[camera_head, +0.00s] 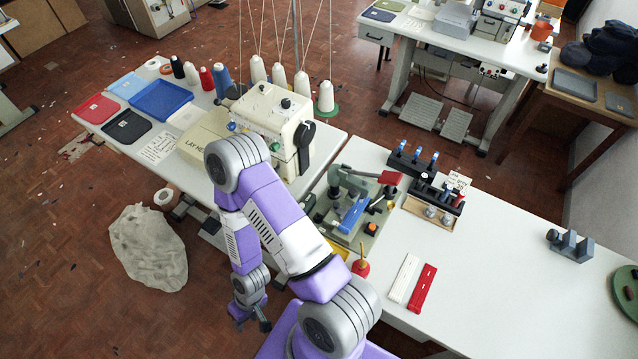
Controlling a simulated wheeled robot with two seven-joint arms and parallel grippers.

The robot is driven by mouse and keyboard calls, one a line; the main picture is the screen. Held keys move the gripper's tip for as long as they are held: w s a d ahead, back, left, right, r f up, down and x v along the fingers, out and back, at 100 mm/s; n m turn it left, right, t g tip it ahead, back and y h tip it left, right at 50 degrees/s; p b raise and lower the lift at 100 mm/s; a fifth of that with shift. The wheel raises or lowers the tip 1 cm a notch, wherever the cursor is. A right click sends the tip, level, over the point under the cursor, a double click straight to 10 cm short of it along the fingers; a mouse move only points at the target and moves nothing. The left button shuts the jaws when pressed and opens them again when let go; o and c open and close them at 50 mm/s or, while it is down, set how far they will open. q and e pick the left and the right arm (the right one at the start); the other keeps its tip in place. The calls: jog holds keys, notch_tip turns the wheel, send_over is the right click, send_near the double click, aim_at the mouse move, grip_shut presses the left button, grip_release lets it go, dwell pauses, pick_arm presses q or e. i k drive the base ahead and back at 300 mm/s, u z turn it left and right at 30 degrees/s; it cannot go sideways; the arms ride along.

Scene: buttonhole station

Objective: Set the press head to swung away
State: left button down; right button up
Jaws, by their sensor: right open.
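The small press (340,187) stands on a grey-green base (372,228) at the left end of the right-hand white table. It has a dark grey arm, a lever with a red handle (390,178) pointing right, and a blue part (353,214) slanting over the base. I cannot tell from here which way the press head is swung. My right gripper (252,325) hangs low in front of the tables, left of and well apart from the press. It is open and empty. My left gripper is out of view.
A sewing machine (272,120) and thread cones stand on the left table. The table's right part is mostly clear.

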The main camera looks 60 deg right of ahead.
aim_at(336, 177)
jog(key=u, duration=0.05)
jog(key=i, duration=0.45)
jog(key=z, duration=2.5)
